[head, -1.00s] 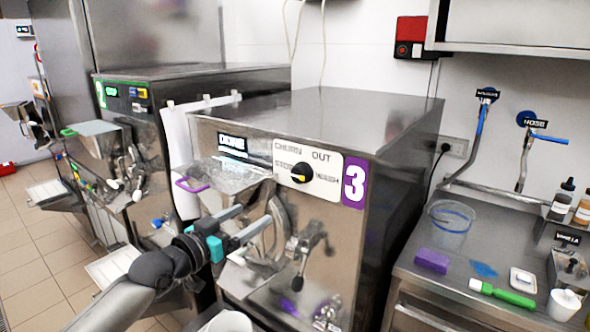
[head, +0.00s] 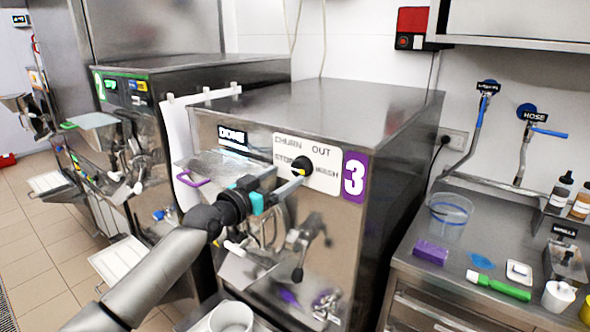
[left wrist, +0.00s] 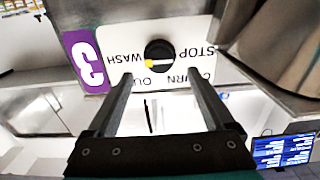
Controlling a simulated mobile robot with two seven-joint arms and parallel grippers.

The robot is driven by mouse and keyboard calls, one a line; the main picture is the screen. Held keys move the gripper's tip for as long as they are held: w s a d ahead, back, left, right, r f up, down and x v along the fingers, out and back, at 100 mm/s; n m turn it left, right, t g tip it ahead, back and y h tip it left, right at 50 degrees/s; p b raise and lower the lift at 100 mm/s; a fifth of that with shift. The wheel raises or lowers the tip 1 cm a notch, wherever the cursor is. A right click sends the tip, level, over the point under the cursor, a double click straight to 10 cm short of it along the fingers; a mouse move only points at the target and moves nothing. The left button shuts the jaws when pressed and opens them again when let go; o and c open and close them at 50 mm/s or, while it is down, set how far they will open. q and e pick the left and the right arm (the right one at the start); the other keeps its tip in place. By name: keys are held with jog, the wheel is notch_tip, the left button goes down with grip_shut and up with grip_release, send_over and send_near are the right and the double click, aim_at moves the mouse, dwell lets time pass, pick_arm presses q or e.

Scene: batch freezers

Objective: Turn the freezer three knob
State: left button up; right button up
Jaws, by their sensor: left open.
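The freezer three knob (head: 302,164) is a black dial with a yellow mark, on a white plate (head: 325,155) lettered CHURN, OUT, STOP and WASH. A purple label with a white 3 (head: 354,176) is beside the plate. My left gripper (head: 287,178) reaches up from the lower left, its fingertips at the knob's lower left in the head view. In the left wrist view the open fingers (left wrist: 164,82) point at the plate, with the knob (left wrist: 159,55) centred between and just beyond their tips. Nothing is between the fingers. My right gripper is not in view.
The freezer's hopper (head: 220,168) and spout handle (head: 310,240) stick out near my left arm. Freezer two (head: 170,110) stands to the left. A steel counter (head: 415,262) at right holds a clear tub (head: 450,215), a purple sponge (head: 431,253) and a green tube (head: 498,285).

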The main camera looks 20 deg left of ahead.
aim_at(297, 168)
pick_arm(q)
jog(key=shift+b+x, duration=0.55)
jog(key=shift+x, duration=2.25)
jog(key=shift+c, duration=0.2)
jog(key=c, duration=1.3)
jog(key=shift+c, duration=0.2)
